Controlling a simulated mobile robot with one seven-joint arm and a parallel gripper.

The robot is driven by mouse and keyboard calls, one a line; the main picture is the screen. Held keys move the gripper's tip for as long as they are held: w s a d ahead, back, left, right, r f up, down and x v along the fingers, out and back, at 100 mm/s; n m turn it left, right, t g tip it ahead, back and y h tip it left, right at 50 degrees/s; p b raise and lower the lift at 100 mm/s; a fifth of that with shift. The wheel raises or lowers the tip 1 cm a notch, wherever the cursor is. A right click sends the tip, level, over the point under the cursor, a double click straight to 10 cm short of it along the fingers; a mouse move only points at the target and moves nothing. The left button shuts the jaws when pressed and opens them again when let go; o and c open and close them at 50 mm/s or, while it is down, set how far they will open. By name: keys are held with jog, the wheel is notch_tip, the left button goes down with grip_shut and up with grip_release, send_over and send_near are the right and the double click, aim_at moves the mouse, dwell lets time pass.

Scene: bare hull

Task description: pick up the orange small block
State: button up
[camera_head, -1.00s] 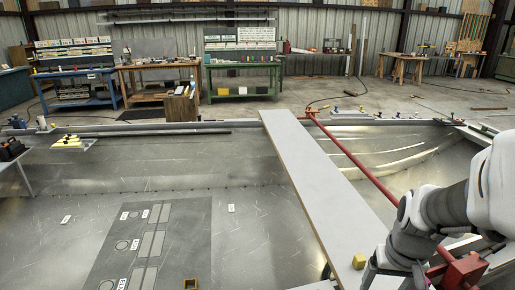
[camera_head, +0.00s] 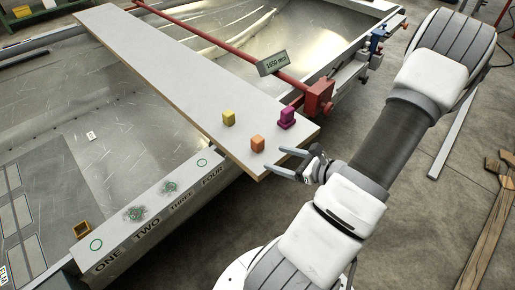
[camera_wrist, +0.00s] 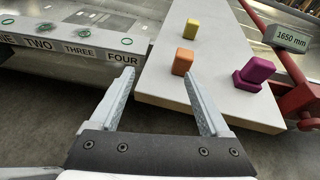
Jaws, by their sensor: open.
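The orange small block (camera_head: 257,143) stands on the near end of a long white plank (camera_head: 190,75). My gripper (camera_head: 279,161) is open and empty, just off the plank's near edge, to the right of and below the block in the head view. In the wrist view the orange block (camera_wrist: 183,62) stands on the plank beyond the fingertips, between their lines and nearer the right finger. My open fingers (camera_wrist: 158,72) show there with nothing between them.
A yellow block (camera_head: 228,118) stands behind the orange one. A magenta stepped block (camera_head: 287,118) stands to its right, close to a red bar clamp (camera_head: 318,97) marked 1650 mm. A ledge labelled ONE to FOUR (camera_head: 160,215) lies left of the plank's near end.

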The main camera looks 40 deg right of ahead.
aim_at(260, 146)
jog(key=w+f+b, duration=0.1)
jog(key=w, duration=0.2)
jog(key=w+d+f+m+h+b, duration=0.1)
jog(key=w+f, duration=0.1)
jog(key=w, duration=0.2)
jog(key=w+d+f+m+t+h+b, duration=0.1)
jog(key=w+f, duration=0.1)
jog(key=w, duration=0.1)
jog(key=shift+w+f, duration=0.1)
jog(key=shift+w, duration=0.05)
jog(key=shift+m, duration=0.3)
jog(key=shift+d+r+b+x, duration=0.1)
jog(key=shift+b+x, duration=0.5)
jog(key=shift+x, duration=0.85)
jog(key=shift+d+r+b+x, duration=0.15)
jog(key=shift+b+x, duration=0.4)
jog(key=shift+x, duration=0.9)
grip_shut()
